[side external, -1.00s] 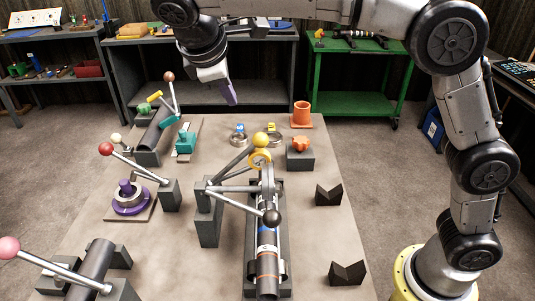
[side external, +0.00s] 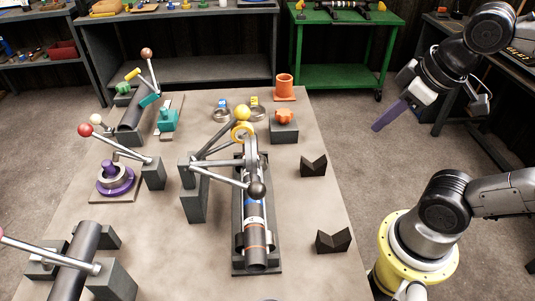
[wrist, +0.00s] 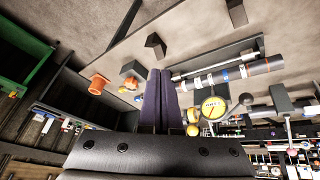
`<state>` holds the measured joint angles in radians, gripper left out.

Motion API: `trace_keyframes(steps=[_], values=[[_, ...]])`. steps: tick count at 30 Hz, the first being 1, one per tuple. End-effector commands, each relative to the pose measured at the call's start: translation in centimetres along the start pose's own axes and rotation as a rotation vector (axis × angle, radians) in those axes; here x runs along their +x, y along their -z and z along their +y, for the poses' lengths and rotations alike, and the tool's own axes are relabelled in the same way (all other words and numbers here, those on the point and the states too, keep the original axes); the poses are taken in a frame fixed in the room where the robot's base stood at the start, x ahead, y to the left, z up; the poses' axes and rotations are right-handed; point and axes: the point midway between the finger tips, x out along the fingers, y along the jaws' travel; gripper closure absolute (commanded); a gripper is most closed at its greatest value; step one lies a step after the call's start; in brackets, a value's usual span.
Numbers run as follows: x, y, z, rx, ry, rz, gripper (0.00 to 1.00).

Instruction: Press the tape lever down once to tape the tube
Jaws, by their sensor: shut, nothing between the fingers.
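The dark tube (side external: 256,258) lies in a long cradle near the middle of the table, with blue and white bands on it. A yellow ring (side external: 242,131), like a tape roll, sits at the tube's far end, and a yellow disc (wrist: 213,107) shows in the wrist view. My gripper (side external: 378,127) is shut and empty, right of the table; its purple fingers (wrist: 160,74) touch together.
Two black V-blocks (side external: 313,167) (side external: 333,241) stand on the table's right side. An orange cylinder (side external: 284,87) and an orange part on a grey block (side external: 284,133) are at the far right. Other lever stations, including a purple one (side external: 116,186), fill the left. A green cart (side external: 345,72) stands behind.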

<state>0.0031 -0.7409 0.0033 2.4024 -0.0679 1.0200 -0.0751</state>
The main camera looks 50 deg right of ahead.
Motion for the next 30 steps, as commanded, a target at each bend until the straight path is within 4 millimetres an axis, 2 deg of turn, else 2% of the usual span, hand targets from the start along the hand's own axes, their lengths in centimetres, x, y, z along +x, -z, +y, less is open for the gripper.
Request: trace_keyframes(steps=[2,5,8,20,23,30], values=[[1.4,-1.2,-0.9,0.042,0.031,0.002,1.00],[2.4,-1.3,-1.6,0.090,0.057,0.015,1.00],[2.2,-0.7,-1.6,0.111,0.059,0.040,1.00],[1.9,-0.5,-1.7,0.055,0.065,0.040,1.00],[0.1,2.0,-1.9,-0.009,0.087,0.083,1.00],[-3.4,11.3,-3.5,-0.183,0.175,0.138,1.00]])
